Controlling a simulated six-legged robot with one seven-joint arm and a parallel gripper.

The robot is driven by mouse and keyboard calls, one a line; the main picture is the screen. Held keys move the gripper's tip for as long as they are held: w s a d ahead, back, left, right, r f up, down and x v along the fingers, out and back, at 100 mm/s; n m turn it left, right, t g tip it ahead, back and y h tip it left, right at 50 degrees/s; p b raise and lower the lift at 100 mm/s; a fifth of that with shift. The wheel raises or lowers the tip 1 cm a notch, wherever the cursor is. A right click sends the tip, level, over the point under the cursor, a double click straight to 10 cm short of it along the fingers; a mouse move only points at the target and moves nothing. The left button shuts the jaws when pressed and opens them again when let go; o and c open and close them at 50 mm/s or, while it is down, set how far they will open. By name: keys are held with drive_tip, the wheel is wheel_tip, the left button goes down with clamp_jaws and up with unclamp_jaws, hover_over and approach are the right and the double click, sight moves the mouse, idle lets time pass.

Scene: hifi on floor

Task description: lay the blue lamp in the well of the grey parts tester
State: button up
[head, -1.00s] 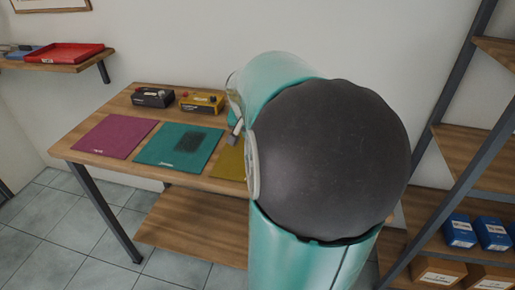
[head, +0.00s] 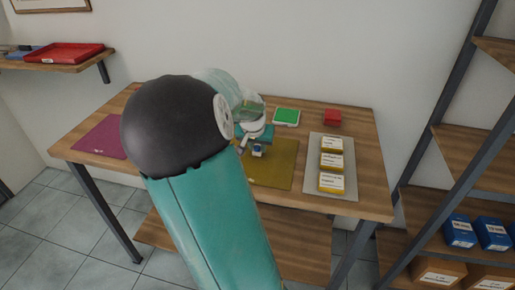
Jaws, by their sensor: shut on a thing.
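My gripper (head: 257,148) is over the olive-yellow mat (head: 280,174) in the middle of the table. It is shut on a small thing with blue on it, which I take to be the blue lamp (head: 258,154). The lamp is small and partly covered by the fingers, and I cannot tell whether it touches the mat. I cannot make out a grey parts tester with a well. My arm covers the table's left middle and part of its back.
A green-topped pale device (head: 286,117) and a red box (head: 332,117) stand at the back. A pale grey tray (head: 345,193) with several yellow-and-white boxes is at right. A magenta mat (head: 100,137) is at left. The wooden table's (head: 376,198) right front corner is clear.

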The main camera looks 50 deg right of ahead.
drive_tip(key=shift+f, duration=0.55)
drive_tip(key=shift+f, duration=0.1)
drive_tip(key=o, duration=1)
drive_tip(key=shift+f, duration=0.1)
drive_tip(key=shift+o, duration=0.2)
drive_tip(key=shift+a+r, duration=0.2)
drive_tip(key=shift+r, duration=0.45)
drive_tip(key=v, duration=1.1)
drive_tip(key=shift+s, duration=0.15)
